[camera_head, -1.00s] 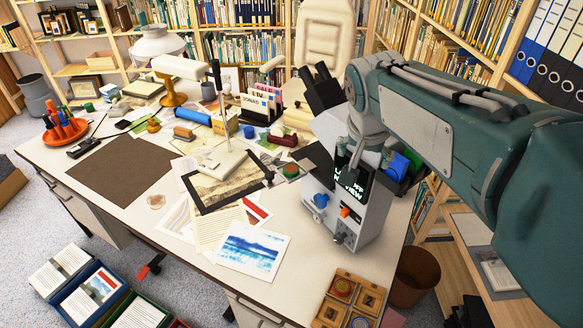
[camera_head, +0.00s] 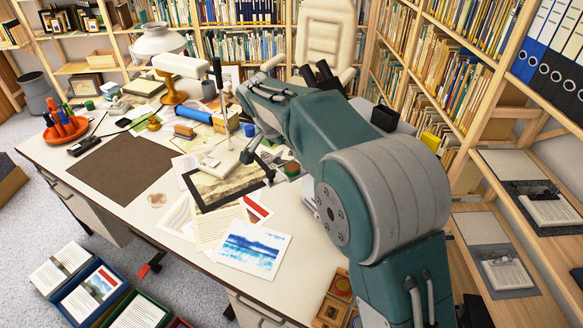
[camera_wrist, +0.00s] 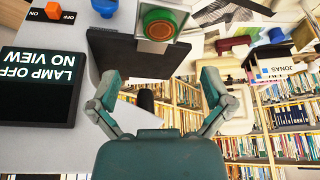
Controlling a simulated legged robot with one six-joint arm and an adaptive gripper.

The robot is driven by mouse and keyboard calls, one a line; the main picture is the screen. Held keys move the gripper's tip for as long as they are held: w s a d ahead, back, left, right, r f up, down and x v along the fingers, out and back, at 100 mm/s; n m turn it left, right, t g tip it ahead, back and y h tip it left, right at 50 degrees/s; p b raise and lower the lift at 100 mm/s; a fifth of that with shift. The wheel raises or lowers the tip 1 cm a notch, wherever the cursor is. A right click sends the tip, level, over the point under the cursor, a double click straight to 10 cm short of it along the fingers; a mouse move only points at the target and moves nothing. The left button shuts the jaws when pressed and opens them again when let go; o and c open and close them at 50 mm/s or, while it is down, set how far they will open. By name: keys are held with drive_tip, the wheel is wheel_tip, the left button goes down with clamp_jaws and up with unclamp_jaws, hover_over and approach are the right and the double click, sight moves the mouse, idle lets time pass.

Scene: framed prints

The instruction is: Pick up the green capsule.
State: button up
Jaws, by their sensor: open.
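The likely green capsule is a round green piece with a reddish-brown centre (camera_wrist: 158,24). It sits on a pale metal plate (camera_wrist: 152,46) at the top of the wrist view. A dark flat panel (camera_wrist: 125,57) lies between the fingers and the plate in that view. In the head view my arm hides most of the gripper.
A grey instrument has a black screen (camera_wrist: 38,85) reading "LAMP OFF NO VIEW", inverted, with a blue knob (camera_wrist: 104,7) and an orange knob (camera_wrist: 54,10). A dark red object (camera_wrist: 234,43) lies nearby. Papers and a framed print (camera_head: 225,183) cover the desk (camera_head: 140,210).

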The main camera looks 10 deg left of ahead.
sight(292, 164)
drive_tip(key=x, duration=0.8)
drive_tip(key=shift+w, duration=0.25)
drive_tip(key=c, duration=1.1)
